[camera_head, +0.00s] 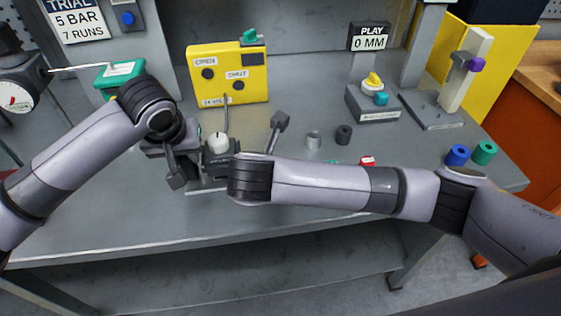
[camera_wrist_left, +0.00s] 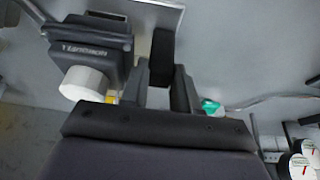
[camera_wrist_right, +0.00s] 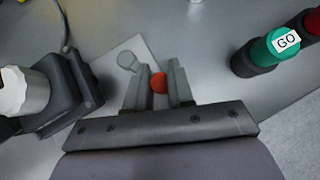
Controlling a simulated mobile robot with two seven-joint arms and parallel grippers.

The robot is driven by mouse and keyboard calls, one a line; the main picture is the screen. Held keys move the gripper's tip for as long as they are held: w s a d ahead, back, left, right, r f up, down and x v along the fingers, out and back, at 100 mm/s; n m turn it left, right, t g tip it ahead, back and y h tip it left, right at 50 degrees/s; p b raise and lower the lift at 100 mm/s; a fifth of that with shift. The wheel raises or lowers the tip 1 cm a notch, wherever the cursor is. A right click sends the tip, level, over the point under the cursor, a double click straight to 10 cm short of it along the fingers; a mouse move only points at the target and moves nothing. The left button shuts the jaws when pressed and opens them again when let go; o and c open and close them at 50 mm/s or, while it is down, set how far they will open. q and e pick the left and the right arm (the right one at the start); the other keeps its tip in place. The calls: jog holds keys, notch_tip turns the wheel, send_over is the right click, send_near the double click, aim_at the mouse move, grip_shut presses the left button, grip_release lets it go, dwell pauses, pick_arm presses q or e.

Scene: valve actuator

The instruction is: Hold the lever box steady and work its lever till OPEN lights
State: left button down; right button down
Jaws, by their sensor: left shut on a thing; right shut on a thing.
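The lever box (camera_head: 220,160) is a dark grey block with a white knob on top, standing on a pale plate on the bench. It also shows in the left wrist view (camera_wrist_left: 95,45) and the right wrist view (camera_wrist_right: 75,100). My left gripper (camera_wrist_left: 165,85) is shut on a dark upright grip (camera_wrist_left: 162,50) beside the box. My right gripper (camera_wrist_right: 158,85) is shut on the lever's red knob (camera_wrist_right: 158,82), beside the box. In the head view my right wrist hides this knob. The yellow panel (camera_head: 228,92) has OPEN and SHUT lamps, both looking dark.
A pressure gauge (camera_head: 17,97) and a green block (camera_head: 120,73) stand at left. A PLAY 0 MM stand (camera_head: 368,42) is behind.

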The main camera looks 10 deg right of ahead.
jog(key=shift+s+a+m+g+h, duration=0.15)
jog(key=shift+a+m+g+h, duration=0.4)
jog(key=shift+m, duration=0.5)
jog(key=shift+s+a+m+g+h, duration=0.1)
jog(key=shift+a+m+g+h, duration=0.25)
jog(key=shift+a+m+h, duration=0.45)
jog(key=shift+d+m, duration=0.15)
jog(key=shift+m, duration=0.2)
jog(key=c, duration=1)
grip_release()
jog(key=shift+d, duration=0.1)
